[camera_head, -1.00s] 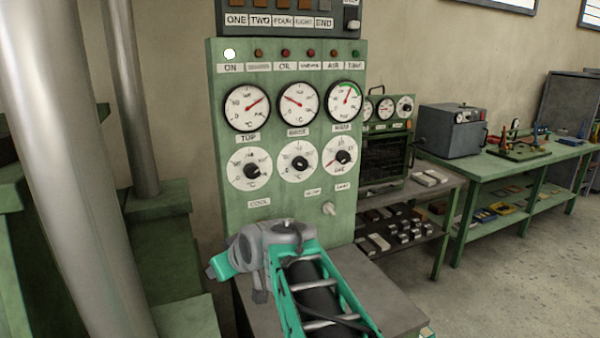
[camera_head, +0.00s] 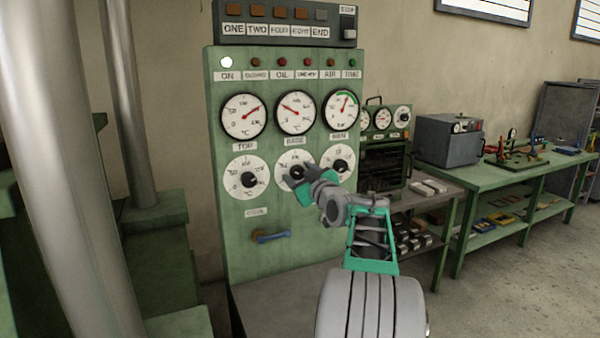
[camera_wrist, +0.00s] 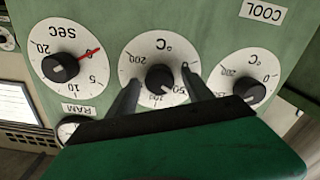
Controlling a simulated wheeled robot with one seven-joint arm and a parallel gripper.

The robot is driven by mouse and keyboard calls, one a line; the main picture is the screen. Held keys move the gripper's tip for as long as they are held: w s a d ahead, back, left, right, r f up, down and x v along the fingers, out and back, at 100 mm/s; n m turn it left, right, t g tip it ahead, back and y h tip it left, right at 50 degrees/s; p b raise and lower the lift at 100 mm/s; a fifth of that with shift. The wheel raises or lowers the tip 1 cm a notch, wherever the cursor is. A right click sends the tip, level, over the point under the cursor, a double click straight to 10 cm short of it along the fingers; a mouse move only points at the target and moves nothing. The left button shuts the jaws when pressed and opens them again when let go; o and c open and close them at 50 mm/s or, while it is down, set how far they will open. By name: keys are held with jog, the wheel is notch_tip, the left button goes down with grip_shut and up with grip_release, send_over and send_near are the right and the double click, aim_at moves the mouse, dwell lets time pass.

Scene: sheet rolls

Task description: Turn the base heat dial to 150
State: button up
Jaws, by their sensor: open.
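The base heat dial is the middle white °C dial on the green panel, below the BASE gauge (camera_head: 295,112). Its dark knob (camera_head: 297,171) shows just past my gripper in the head view. In the wrist view, which is upside down, the dial face (camera_wrist: 150,54) and its black knob (camera_wrist: 159,78) are in the middle. My gripper (camera_wrist: 160,77) is open, one finger on each side of the knob; I cannot tell if they touch it. The gripper (camera_head: 294,180) covers the dial's lower part in the head view. The knob's exact setting is not readable.
A similar °C dial (camera_head: 246,178) is on the left. The SEC dial (camera_wrist: 66,58) is on the other side, partly behind my arm in the head view. A blue handle (camera_head: 271,237) sits lower on the panel. A grey ledge (camera_head: 275,300) juts out below.

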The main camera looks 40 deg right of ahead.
grip_shut()
dwell(0.7)
